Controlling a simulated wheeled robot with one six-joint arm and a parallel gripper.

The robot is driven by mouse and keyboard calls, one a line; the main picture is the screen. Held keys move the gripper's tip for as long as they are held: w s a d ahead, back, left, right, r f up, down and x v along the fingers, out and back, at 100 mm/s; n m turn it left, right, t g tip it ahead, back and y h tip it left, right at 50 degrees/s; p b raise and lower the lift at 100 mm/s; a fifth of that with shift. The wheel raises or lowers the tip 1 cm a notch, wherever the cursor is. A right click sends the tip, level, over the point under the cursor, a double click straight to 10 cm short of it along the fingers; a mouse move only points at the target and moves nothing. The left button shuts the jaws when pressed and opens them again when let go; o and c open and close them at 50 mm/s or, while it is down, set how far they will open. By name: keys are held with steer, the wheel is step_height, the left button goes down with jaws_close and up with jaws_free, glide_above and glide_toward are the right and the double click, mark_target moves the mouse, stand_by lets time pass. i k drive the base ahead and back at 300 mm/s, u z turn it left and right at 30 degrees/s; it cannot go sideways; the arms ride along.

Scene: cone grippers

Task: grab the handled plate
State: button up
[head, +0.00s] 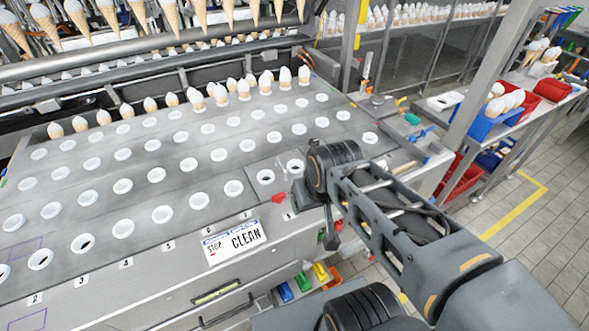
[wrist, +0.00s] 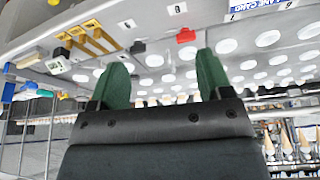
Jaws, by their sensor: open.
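No loose plate with a handle stands out clearly in either view. A dark bar handle (head: 226,312) sits on the metal front of the machine, low in the head view; I cannot tell whether this is the handled plate. My gripper (head: 331,234) is at the machine's front edge near its right end, right of the STOP CLEAN sign (head: 235,241) and apart from the handle. In the wrist view its two green fingers (wrist: 165,75) are spread with nothing between them. My wrist hides part of the machine's right corner.
The machine's top (head: 110,175) has rows of white-rimmed holes, with cones standing along the back. A red piece (head: 278,197) lies near the front edge. Coloured bins (head: 320,274) hang below. A shelf with a blue crate (head: 487,122) stands at right. Tiled floor is free there.

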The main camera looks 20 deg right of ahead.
mark_target(278, 167)
steer(key=k, duration=0.5)
steer(key=u, duration=4.05)
steer(key=k, duration=1.05)
steer(key=z, duration=1.35)
